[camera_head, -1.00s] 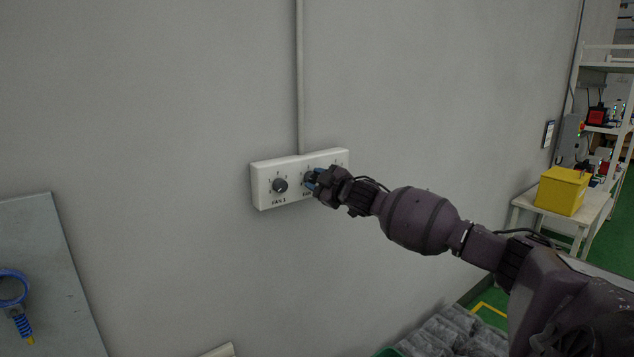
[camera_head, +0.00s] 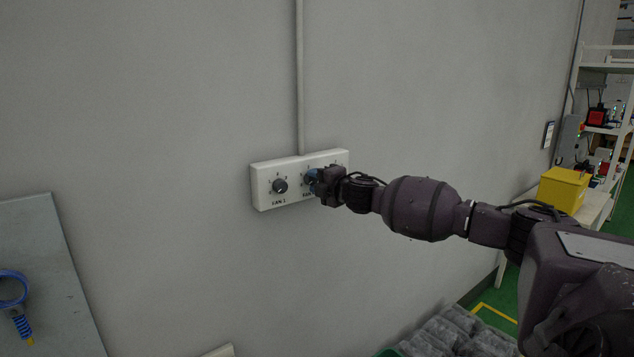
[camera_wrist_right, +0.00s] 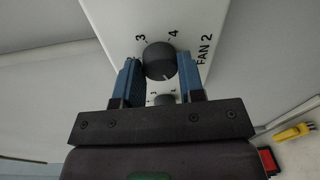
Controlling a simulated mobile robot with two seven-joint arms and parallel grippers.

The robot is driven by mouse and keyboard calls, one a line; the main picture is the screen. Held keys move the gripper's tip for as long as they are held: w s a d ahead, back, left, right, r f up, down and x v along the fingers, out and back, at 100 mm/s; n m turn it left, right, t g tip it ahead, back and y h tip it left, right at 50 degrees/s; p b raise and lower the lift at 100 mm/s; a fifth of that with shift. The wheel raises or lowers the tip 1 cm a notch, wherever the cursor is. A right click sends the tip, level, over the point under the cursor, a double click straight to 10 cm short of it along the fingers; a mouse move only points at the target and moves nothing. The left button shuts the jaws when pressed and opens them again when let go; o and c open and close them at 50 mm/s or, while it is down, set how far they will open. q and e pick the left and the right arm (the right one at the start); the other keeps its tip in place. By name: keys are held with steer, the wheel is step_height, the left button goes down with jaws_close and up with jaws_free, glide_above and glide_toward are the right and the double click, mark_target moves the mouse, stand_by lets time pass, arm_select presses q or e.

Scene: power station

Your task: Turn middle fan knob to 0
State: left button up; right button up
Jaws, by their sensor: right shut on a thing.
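The white fan switch panel (camera_head: 262,190) is fixed to the grey wall, with a FAN 1 knob (camera_head: 280,186) at its left end. My right gripper (camera_head: 313,179) is at the middle of the panel and hides most of the middle knob in the head view. In the right wrist view the dark round middle fan knob (camera_wrist_right: 159,59), beside the label FAN 2, sits between the two blue fingers, which are shut on it. The marks 3 and 4 show beyond it, and a small pale mark shows on its gripper-side edge. My left gripper is out of view.
Another dark knob (camera_wrist_right: 165,99) shows partly behind my gripper. A conduit (camera_head: 300,80) runs up from the panel. A yellow box (camera_head: 563,190) stands on a white table at right. A grey board (camera_head: 45,270) stands at lower left. The wall around the panel is clear.

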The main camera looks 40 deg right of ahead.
steer(key=shift+n, duration=0.5)
steer(key=o, duration=0.9)
steer(key=shift+s, duration=0.15)
